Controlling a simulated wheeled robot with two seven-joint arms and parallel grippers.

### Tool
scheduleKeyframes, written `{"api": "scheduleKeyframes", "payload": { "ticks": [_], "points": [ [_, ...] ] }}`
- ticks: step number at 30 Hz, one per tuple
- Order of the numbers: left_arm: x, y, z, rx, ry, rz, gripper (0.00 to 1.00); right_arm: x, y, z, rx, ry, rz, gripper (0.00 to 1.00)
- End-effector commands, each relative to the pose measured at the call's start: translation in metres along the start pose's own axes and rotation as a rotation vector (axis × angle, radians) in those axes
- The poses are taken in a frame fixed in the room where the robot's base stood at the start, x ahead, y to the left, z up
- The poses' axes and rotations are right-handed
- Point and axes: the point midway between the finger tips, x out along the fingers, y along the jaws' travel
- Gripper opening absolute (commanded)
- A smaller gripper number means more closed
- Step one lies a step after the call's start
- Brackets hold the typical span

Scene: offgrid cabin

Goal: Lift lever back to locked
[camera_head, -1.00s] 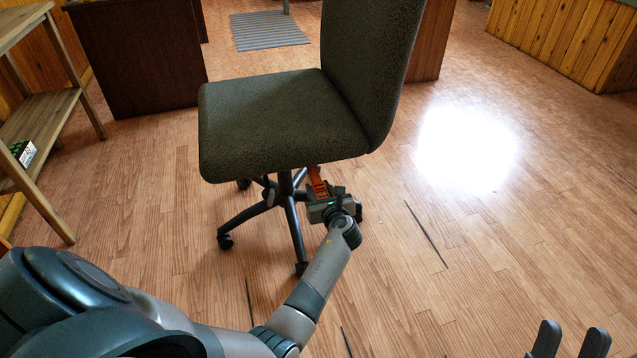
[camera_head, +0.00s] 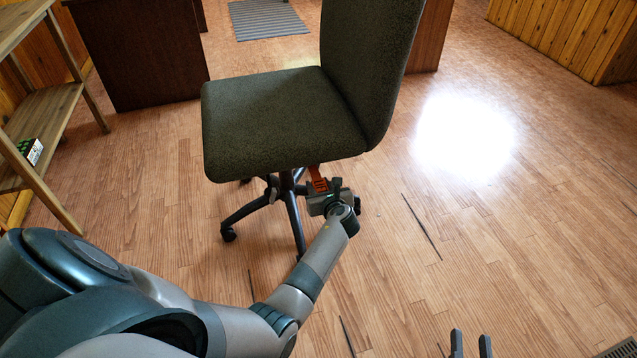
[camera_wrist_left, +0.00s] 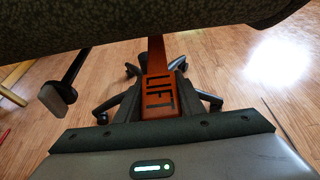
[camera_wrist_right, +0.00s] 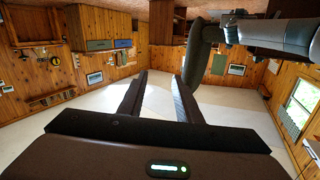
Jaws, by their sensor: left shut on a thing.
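The dark green office chair (camera_head: 275,120) stands on the floor, seat toward me. An orange lever marked LIFT (camera_wrist_left: 159,85) comes out from under the seat; it also shows in the head view (camera_head: 314,175). My left gripper (camera_head: 320,186) is below the seat's right side, its fingers shut on the lever's near end. In the left wrist view the fingers (camera_wrist_left: 160,95) lie on both sides of the lever. My right gripper (camera_head: 471,345) is open and empty at the bottom of the head view, away from the chair; its parted fingers show in the right wrist view (camera_wrist_right: 158,98).
A second, dark lever with a grey paddle (camera_wrist_left: 56,100) hangs under the seat, left of the LIFT lever. The chair's wheeled base (camera_head: 228,233) is below. A wooden shelf (camera_head: 45,115) stands left, a dark desk (camera_head: 140,55) behind. The floor at right is open.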

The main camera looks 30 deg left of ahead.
Motion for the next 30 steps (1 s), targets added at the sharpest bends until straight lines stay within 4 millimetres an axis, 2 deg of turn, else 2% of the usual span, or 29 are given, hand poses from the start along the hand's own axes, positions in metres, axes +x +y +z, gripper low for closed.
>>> {"api": "scheduleKeyframes", "payload": {
  "ticks": [1,9,15,26,27,29,30],
  "points": [
    [0.0,-0.002,0.009,0.0,-0.005,-0.004,0.0,-0.001,0.002,0.005,0.004,-0.042,0.004,0.31],
    [-0.001,-0.001,0.01,0.0,0.018,-0.004,0.0,-0.012,0.011,0.045,0.023,-0.271,0.022,0.31],
    [-0.002,-0.001,0.01,-0.001,0.03,-0.002,0.0,-0.024,0.015,0.068,0.037,-0.4,0.032,0.31],
    [-0.001,-0.001,0.009,-0.003,0.033,-0.002,0.0,-0.026,0.016,0.074,0.04,-0.425,0.034,0.31],
    [-0.001,-0.001,0.009,-0.003,0.033,-0.001,0.4,-0.026,0.016,0.074,0.04,-0.425,0.034,0.31],
    [-0.002,-0.001,0.009,-0.003,0.034,-0.001,0.54,-0.026,0.016,0.073,0.039,-0.425,0.034,0.31],
    [-0.002,-0.001,0.008,-0.003,0.035,-0.001,0.54,-0.026,0.016,0.073,0.039,-0.424,0.034,0.31]
  ]
}}
